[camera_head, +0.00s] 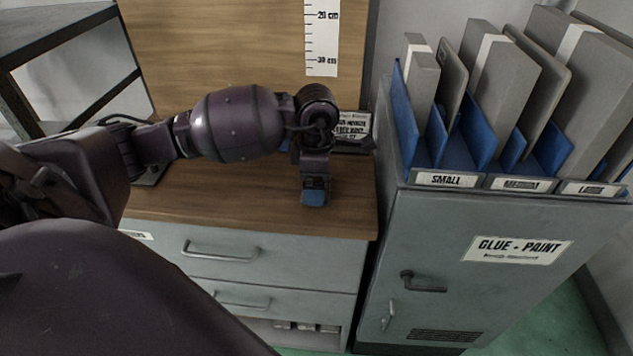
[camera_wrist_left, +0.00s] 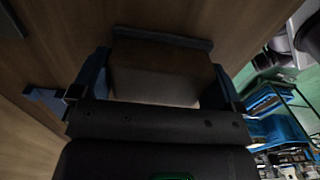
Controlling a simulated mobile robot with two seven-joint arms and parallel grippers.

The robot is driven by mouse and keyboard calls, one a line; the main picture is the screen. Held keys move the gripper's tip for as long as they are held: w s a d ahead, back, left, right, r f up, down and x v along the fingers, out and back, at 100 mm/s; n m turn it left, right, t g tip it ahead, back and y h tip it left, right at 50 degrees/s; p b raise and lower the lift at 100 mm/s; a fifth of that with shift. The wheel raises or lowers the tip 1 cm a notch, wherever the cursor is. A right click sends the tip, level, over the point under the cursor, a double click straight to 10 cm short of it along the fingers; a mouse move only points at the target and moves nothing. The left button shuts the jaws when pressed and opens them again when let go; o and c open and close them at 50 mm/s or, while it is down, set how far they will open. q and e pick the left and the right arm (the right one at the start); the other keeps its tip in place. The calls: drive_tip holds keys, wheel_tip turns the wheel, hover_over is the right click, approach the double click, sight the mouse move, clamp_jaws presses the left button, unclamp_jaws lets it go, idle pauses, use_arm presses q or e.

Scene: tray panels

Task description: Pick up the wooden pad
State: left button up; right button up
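My left gripper (camera_head: 314,192) points down over the wooden counter top, near its right front edge. In the left wrist view, a brown block that looks like the wooden pad (camera_wrist_left: 158,74) lies between the two blue fingers of the left gripper (camera_wrist_left: 160,80). The fingers are beside its two sides, very close. I cannot tell whether they press on it. In the head view the pad is hidden by the gripper and arm. My right gripper is not in view.
The wooden counter (camera_head: 240,205) tops a grey drawer unit. A small sign (camera_head: 352,126) stands at the back, below a wall ruler (camera_head: 322,35). A grey cabinet (camera_head: 480,270) at right carries blue racks of grey panels, labelled small, medium and large.

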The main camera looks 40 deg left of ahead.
use_arm(q)
drive_tip(key=c, duration=0.5)
drive_tip(key=shift+r+p, duration=0.9)
drive_tip(key=shift+r, duration=9.15)
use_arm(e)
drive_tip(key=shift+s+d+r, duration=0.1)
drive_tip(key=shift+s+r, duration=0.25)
use_arm(q)
drive_tip(key=shift+o, duration=1)
drive_tip(key=shift+c, duration=0.5)
